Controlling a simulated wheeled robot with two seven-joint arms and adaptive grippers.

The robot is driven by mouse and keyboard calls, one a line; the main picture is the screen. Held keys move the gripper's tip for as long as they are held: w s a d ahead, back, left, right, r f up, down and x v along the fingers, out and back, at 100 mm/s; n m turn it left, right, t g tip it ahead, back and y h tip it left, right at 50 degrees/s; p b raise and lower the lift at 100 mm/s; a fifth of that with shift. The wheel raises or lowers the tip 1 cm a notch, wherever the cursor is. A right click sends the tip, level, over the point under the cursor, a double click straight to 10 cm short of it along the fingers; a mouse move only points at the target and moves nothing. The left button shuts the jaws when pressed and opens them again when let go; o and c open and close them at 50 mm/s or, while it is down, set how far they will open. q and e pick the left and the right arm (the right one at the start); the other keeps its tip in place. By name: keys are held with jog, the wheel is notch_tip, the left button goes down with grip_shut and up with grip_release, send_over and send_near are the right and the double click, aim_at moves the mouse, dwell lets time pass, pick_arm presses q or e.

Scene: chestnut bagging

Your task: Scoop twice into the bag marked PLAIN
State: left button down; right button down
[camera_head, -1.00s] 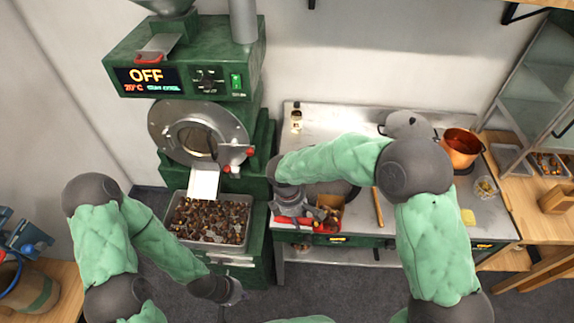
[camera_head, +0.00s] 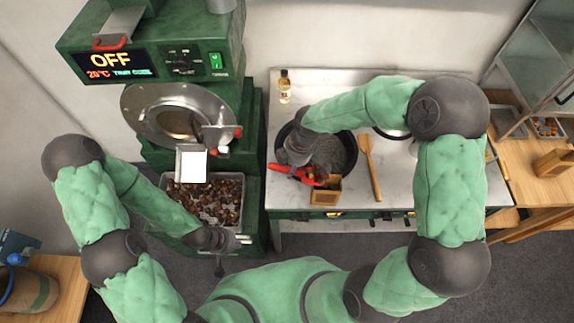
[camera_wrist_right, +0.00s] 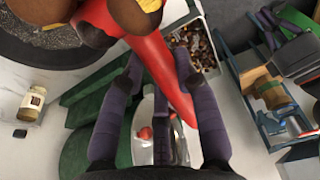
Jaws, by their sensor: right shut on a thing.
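My right gripper (camera_head: 305,165) is shut on the red handle of a scoop (camera_head: 290,172) over the front of the dark pan. In the right wrist view the red handle (camera_wrist_right: 150,55) runs between the fingers, and large brown chestnuts (camera_wrist_right: 140,14) show close by at its far end. A small tan box-like container (camera_head: 325,197) is at the counter's front edge, just below the scoop; I cannot read any mark on it. The metal tray (camera_head: 163,183) holds many chestnuts. My left gripper (camera_head: 228,240) is low in front of the tray; its fingers are unclear.
The green roaster (camera_head: 150,40) reads OFF, with its chute (camera_head: 191,164) over the tray. On the counter (camera_head: 390,190) are the pan (camera_head: 345,150), a wooden spatula (camera_head: 370,165) and a small bottle (camera_head: 284,88). Wooden shelves (camera_head: 535,185) stand at the right.

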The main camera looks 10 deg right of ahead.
jog(key=shift+s+d+r+t+y+b, duration=0.1)
jog(key=shift+d+r+t+y+b, duration=0.2)
jog(key=shift+d+r+y+b, duration=0.5)
jog(key=s+d+r+t+y+b, duration=0.1)
jog(key=d+r+y+b, duration=0.3)
jog(key=b, duration=1.2)
jog(key=shift+s+d+r+y, duration=0.35)
jog(key=shift+d+y, duration=0.6)
jog(key=shift+y, duration=0.45)
jog(key=shift+a, duration=0.1)
